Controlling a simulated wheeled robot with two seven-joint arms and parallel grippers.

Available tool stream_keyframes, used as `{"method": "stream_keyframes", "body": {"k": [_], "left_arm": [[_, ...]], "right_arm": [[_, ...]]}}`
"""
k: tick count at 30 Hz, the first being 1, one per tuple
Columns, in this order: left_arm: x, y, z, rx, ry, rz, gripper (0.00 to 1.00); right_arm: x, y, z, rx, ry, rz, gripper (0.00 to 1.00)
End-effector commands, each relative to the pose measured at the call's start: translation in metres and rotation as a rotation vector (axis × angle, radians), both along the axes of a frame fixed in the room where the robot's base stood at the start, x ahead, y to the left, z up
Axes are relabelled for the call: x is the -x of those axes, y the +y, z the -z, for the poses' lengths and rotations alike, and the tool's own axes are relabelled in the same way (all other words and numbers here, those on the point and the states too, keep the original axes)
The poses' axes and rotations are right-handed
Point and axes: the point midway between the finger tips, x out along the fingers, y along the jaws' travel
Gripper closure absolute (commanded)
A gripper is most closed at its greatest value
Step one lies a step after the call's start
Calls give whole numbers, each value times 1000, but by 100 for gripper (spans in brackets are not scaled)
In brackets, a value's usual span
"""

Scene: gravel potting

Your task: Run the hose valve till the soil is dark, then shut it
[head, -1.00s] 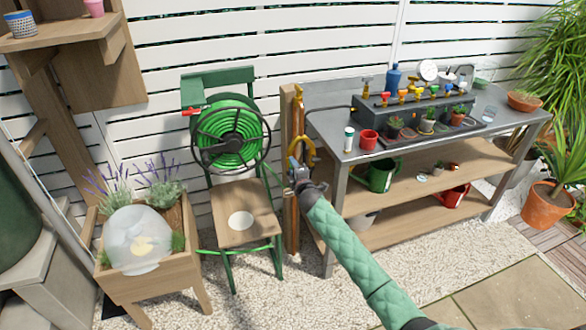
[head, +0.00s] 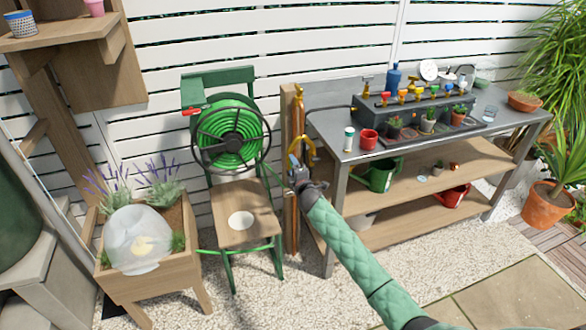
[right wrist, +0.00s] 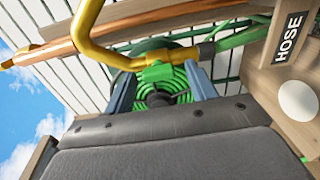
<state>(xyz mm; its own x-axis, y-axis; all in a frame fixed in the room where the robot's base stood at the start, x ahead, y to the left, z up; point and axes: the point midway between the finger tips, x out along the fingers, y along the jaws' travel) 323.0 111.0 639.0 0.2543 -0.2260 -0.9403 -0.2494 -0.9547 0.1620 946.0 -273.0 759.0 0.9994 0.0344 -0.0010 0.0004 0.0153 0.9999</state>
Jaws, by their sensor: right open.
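In the head view, a yellow bent pipe (head: 308,150) is on the wooden post with a copper pipe (head: 299,100), left of the bench. The yellow pipe (right wrist: 88,40) crosses the upper left of the right wrist view. My right gripper (head: 294,162) is at this pipe. Its fingers are open (right wrist: 160,90), with a green block (right wrist: 158,73) showing between them; I cannot tell whether they touch it or whether it is the valve lever. A planter (head: 155,275) at left holds brown soil, lavender and a clear dome (head: 138,240). No water shows. My left gripper is not in view.
A green hose reel (head: 230,138) hangs on a green chair (head: 240,210) left of the post. A HOSE label (right wrist: 288,38) is on wood. Gravel lies open in front.

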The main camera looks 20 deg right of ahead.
Motion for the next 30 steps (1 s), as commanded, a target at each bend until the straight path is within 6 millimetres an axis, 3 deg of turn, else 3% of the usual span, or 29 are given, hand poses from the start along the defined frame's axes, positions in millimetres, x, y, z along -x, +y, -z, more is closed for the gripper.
{"method": "stream_keyframes", "body": {"k": [7,21,30], "left_arm": [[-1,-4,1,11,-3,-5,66],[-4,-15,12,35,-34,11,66],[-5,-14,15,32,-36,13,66]], "right_arm": [[10,-1,1,0,0,0,44],[71,-3,1,0,1,0,44],[78,-3,0,0,0,0,44]]}}
